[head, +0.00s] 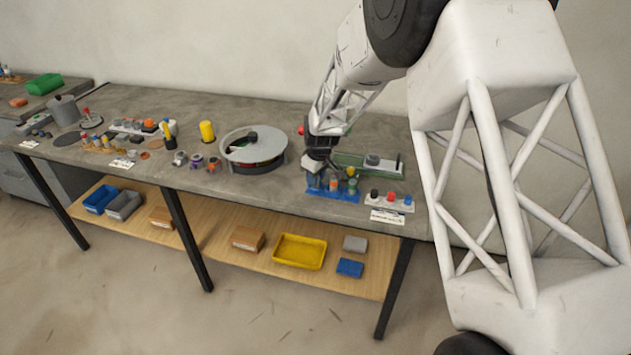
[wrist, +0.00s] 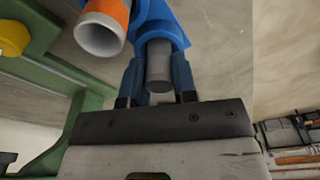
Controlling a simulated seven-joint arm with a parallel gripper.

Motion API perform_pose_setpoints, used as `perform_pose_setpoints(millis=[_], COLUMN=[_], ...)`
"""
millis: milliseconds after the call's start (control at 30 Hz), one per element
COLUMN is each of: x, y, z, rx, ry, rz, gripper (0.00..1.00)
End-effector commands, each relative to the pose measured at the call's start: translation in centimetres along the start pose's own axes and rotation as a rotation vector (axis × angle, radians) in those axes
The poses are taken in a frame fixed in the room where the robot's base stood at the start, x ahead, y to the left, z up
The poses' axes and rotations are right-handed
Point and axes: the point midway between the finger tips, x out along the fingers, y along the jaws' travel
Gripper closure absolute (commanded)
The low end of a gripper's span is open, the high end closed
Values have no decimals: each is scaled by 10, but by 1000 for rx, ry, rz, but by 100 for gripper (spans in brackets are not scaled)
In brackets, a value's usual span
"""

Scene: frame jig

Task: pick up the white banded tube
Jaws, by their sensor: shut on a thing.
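My gripper (wrist: 158,80) is shut on a tube with a plain grey end (wrist: 159,66), which sits between its two blue fingers in the wrist view. No band shows on the visible part of this tube, so I cannot tell whether it is the white banded one. Beside it, up and left, is a white tube with an orange band (wrist: 104,25), apart from the fingers. In the head view my gripper (head: 317,172) is low at the left end of the blue rack (head: 347,195) and hides part of it. I cannot tell whether the held tube is clear of the rack.
A green frame (wrist: 45,80) with a yellow knob (wrist: 12,38) is close on the left in the wrist view. A button panel (head: 389,203) lies right of the rack. A round grey turntable (head: 253,146) stands to the left. A yellow tray (head: 300,251) is on the lower shelf.

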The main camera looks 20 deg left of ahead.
Motion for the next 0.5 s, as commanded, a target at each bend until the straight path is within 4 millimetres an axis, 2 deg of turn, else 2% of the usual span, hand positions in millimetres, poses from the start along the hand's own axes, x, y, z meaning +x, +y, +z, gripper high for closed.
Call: perform_pose_setpoints(millis=[267, 500], x=[-8, -36], y=[0, 0], z=[-1, -5], rx=[0, 0], ry=[1, 3], rz=[1, 2], gripper=[98, 98])
